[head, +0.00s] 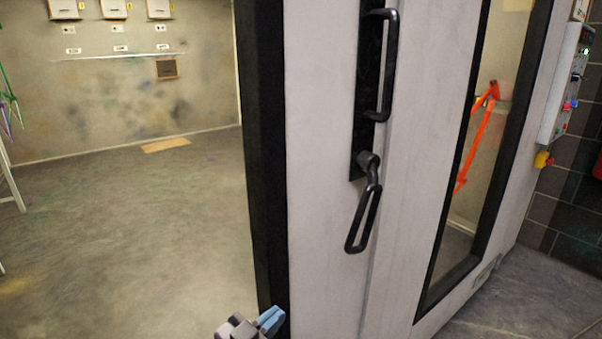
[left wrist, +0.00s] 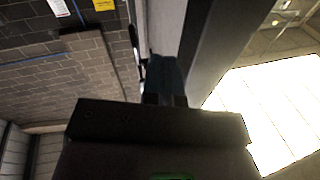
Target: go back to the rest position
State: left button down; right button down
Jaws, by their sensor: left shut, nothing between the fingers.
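My left gripper (head: 268,322) shows at the bottom edge of the head view, with light blue fingers, in front of the black edge of the door. It is shut and empty. In the left wrist view its blue fingers (left wrist: 167,75) are together, beside a pale upright surface. The white booth door (head: 322,150) carries a black upper handle (head: 388,65) and a black lever handle (head: 363,215) that hangs down at a slant. The gripper is below and left of the lever, apart from it. My right gripper is in neither view.
Left of the door is an open booth room with a bare grey floor (head: 130,230). A door window (head: 475,150) shows an orange object (head: 476,135) behind it. A control panel (head: 567,85) is on the right. A bright lit panel (left wrist: 270,105) shows in the left wrist view.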

pick_arm(q)
jog(key=s+a+f+n+g+y+p, duration=0.1)
jog(key=s+a+f+n+y, duration=0.3)
jog(key=s+a+f, duration=0.5)
jog(key=s+a+f+n+g+y+p, duration=0.2)
jog(key=s+a+f+n+y, duration=0.2)
jog(key=s+a, duration=0.9)
notch_tip(320, 180, down, 6)
jog(key=s+y, duration=0.2)
jog(key=y, duration=0.1)
jog(key=shift+s+g+y, duration=0.2)
jog(key=shift+g+y, duration=0.1)
jog(key=shift+y, duration=0.1)
jog(key=shift+r, duration=0.1)
